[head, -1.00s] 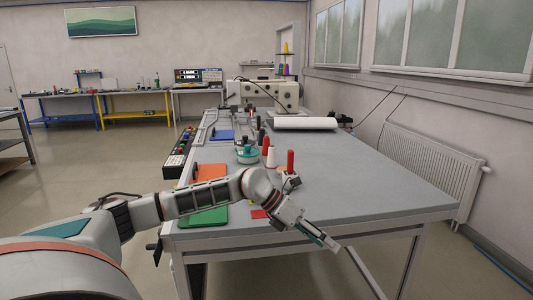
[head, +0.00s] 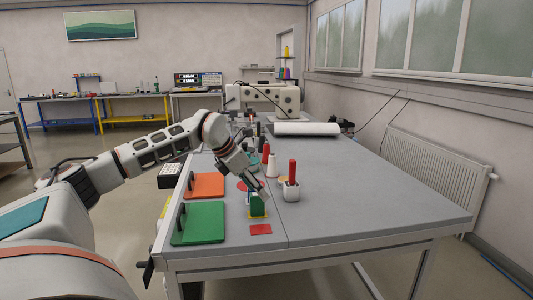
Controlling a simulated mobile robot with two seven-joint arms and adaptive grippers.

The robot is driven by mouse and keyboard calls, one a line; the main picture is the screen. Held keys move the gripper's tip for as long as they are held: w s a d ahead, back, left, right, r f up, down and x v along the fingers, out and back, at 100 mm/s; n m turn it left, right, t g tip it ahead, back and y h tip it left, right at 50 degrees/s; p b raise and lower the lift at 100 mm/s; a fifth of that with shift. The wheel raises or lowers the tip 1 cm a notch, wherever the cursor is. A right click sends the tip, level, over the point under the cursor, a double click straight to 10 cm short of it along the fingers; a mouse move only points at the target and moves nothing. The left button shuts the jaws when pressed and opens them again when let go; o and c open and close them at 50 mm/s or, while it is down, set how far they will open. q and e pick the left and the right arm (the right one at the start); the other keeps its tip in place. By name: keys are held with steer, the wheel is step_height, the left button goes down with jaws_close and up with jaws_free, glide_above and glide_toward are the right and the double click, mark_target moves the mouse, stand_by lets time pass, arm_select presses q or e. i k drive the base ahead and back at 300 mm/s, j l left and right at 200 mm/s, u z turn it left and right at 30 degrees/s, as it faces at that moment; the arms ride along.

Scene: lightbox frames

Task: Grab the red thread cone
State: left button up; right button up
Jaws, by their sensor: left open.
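The red thread cone (head: 265,153) stands upright on the grey table, just behind a white cone (head: 272,166). My left gripper (head: 262,187) hangs over the table, nearer to me than both cones and apart from them. It points down to the right, open and empty. Its fingers are small in view and close above a green and yellow item (head: 257,206). Part of the table behind my left arm is hidden. My right gripper is not in view.
A white holder (head: 291,191) with a red upright piece (head: 292,170) stands right of the gripper. Green (head: 199,223) and orange (head: 205,186) boards lie at the left edge. A red patch (head: 260,230) lies in front. The table's right side is clear.

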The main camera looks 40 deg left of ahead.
mark_target(266, 148)
steer(key=i+j, duration=0.45)
steer(key=j, duration=0.15)
steer(key=i+j, duration=0.4)
steer(key=j, duration=0.2)
steer(key=i+j, duration=0.45)
steer(key=j, duration=0.15)
